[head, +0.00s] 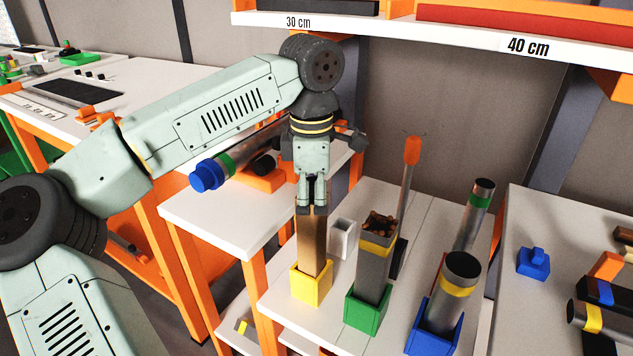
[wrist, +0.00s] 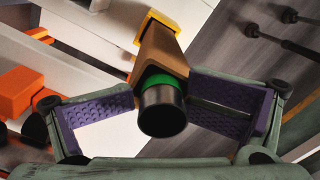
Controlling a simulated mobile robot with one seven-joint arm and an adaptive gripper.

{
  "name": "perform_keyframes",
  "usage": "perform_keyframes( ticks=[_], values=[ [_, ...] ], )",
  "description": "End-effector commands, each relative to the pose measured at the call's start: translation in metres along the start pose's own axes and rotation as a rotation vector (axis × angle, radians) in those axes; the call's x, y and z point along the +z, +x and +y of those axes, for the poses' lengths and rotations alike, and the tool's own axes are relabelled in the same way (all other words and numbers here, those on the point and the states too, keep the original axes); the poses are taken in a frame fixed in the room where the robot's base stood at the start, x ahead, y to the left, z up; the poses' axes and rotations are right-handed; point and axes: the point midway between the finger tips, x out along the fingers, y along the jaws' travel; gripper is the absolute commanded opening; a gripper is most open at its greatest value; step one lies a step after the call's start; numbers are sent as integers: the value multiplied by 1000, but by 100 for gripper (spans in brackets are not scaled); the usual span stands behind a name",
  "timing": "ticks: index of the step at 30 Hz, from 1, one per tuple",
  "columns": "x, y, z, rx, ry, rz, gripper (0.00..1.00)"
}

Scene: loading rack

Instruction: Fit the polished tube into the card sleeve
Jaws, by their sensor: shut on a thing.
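My gripper (head: 312,200) points straight down over the brown card sleeve (head: 312,245), which stands upright in a yellow holder (head: 311,285). In the wrist view my gripper (wrist: 163,92) has its two purple-padded fingers closed on either side of the polished tube (wrist: 163,112). The tube's dark round end faces the camera, with a green band just beyond it. The card sleeve (wrist: 160,50) lies directly behind the band, in line with the tube. The rest of the tube is hidden, and how deep it sits in the sleeve cannot be told.
A green holder (head: 366,312) with a filled tube and a blue holder (head: 435,325) with an open tube stand to the right. A small white box (head: 342,238) is just beside the sleeve. A blue-capped tube (head: 228,163) lies behind my arm. A shelf (head: 430,38) overhangs the back.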

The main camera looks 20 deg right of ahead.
Motion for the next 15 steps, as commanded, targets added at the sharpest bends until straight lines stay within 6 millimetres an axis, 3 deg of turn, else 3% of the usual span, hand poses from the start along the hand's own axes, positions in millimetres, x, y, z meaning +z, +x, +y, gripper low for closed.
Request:
perform_keyframes(
  ticks=[1, 2, 9, 15],
  values=[
    [-1, 11, -1, -12, 0, 3, 50],
    [-1, 10, -1, -11, -1, 3, 49],
    [-2, 6, 1, -4, -4, 4, 64],
    [-2, 4, 2, -2, -6, 4, 64]
  ],
)
